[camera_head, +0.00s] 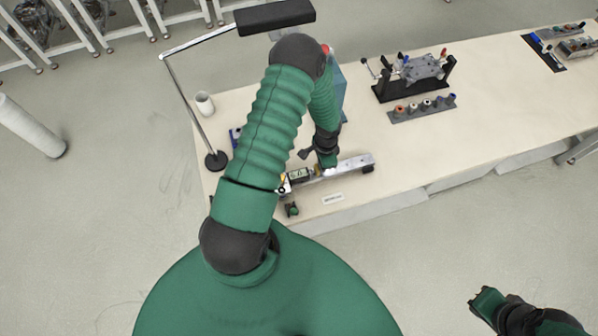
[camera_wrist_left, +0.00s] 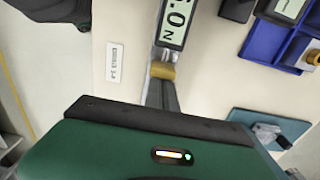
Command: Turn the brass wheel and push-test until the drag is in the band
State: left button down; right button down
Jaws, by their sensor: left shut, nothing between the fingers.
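A silver rail (camera_head: 350,165) lies near the bench's front edge in the head view. A gauge with a digital display (camera_head: 299,175) sits at its left end. In the left wrist view the display (camera_wrist_left: 176,20) is cut off by the frame; a 0 and an N show. A small brass-coloured piece (camera_wrist_left: 162,70) is beside it; I cannot tell whether this is the wheel. My left gripper (camera_head: 328,168) is shut and empty, pointing down at the rail; contact cannot be made out. My right gripper (camera_head: 484,300) is apart from the bench at lower right, its jaws unclear.
A lamp stand (camera_head: 215,160) and a white cup (camera_head: 205,103) stand at the bench's left end. A black fixture (camera_head: 412,80) and a grey holder (camera_head: 422,108) stand farther right. A blue tray (camera_wrist_left: 262,42) is beside the gauge. The bench between the fixtures at right is clear.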

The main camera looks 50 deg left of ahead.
pick_arm(q)
jog(key=shift+s+a+p, duration=0.1)
jog(key=shift+s+a, duration=0.15)
jog(key=shift+s, duration=0.4)
jog(key=shift+s+a+p, duration=0.15)
jog(key=shift+s+a, duration=0.1)
jog(key=shift+s, duration=0.35)
jog(key=shift+s+a+p, duration=0.1)
jog(key=shift+s+a, duration=0.15)
jog(key=shift+s, duration=0.4)
jog(key=shift+w+d+r+p, duration=0.3)
jog(key=shift+w+r, duration=0.15)
jog(key=shift+w, duration=0.1)
jog(key=shift+w+d+r+p, duration=0.15)
jog(key=shift+w+r+p, duration=0.1)
jog(key=shift+w+r, duration=0.25)
jog(key=shift+w+d, duration=0.15)
jog(key=shift+w, duration=0.25)
jog(key=shift+r, duration=0.2)
notch_tip(320, 180, up, 7)
jog(key=p, duration=0.5)
jog(key=shift+p, duration=0.4)
jog(key=shift+f, duration=0.15)
